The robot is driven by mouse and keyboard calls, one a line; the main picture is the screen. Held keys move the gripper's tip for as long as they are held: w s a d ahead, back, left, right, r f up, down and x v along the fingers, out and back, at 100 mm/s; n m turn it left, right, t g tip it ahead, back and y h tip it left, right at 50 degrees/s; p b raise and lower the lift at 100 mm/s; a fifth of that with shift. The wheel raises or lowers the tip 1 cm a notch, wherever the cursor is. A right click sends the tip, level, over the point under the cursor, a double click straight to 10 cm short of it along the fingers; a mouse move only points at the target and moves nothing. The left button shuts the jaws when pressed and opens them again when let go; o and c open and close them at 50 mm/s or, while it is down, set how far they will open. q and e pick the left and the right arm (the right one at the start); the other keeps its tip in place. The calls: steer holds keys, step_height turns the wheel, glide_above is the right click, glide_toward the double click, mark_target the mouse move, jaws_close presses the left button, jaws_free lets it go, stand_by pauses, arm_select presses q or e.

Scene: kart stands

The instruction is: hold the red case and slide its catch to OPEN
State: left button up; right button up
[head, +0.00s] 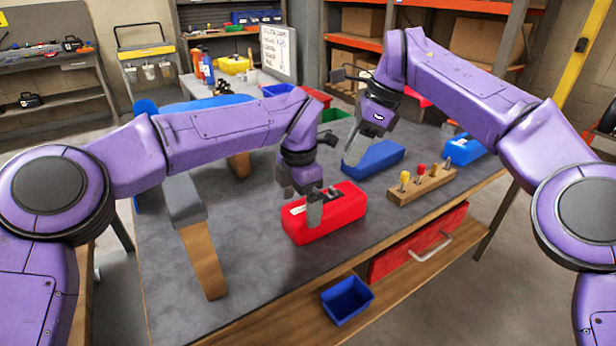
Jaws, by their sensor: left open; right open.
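The red case (345,216) lies on the grey workbench, with a dark strip and small dark parts on its top. A pale label shows near its left end. My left gripper (312,205) is open just over the left part of the case, one finger in front of its near side. I cannot tell whether it touches the case. The catch is too small to make out, and its position cannot be read. My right gripper (362,150) is open and empty, higher up, behind the red case and near a blue case (378,157).
A wooden block (421,186) with several colored-handled tools stands right of the red case. Another blue case (462,147) lies further right.

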mark_target(300, 210)
arm_select(q)
step_height(300, 210, down, 4)
steer(key=shift+f, duration=0.25)
steer(key=shift+c, duration=0.3)
